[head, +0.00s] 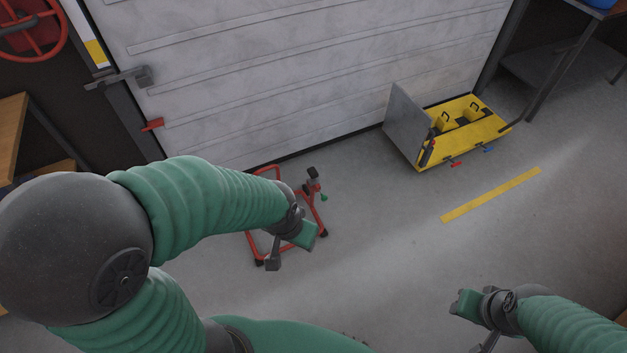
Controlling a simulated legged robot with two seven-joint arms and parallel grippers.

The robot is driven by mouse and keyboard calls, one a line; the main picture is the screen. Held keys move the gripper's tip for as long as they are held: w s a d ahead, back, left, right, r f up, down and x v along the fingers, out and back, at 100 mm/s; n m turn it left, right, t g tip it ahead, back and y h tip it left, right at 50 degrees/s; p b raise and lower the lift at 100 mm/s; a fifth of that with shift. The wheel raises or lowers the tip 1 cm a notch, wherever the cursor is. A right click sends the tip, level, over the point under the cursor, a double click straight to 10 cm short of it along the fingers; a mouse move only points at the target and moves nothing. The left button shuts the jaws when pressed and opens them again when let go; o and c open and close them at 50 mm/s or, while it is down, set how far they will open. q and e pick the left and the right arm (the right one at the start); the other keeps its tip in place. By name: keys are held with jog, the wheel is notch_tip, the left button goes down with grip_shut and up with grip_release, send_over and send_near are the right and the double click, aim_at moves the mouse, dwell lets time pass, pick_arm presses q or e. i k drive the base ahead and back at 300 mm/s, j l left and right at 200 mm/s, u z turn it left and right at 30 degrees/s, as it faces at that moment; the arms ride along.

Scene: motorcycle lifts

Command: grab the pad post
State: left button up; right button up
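A red tubular floor stand (325,212) sits on the concrete near the shutter door. At its upper right stands a short red post with a black pad on top, which looks like the pad post (314,181); a small green knob is beside it. My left gripper (290,252) is over the stand's front part, below the post in the picture, with its fingers apart and nothing between them. My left wrist and sleeve hide part of the stand. My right gripper (475,325) is at the lower right, away from the stand, fingers apart and empty.
A yellow unit (470,140) with an upright grey plate (408,125) stands by the shutter door (300,60). A yellow floor line (490,195) lies in front of it. A wooden-topped bench (12,135) is at the left. The floor right of the stand is clear.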

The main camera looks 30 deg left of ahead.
aim_at(312, 171)
jog(key=i+u, duration=0.15)
jog(key=u, duration=1.5)
jog(key=i+l+u, duration=0.15)
jog(key=i+l, duration=0.85)
jog(key=i, duration=0.15)
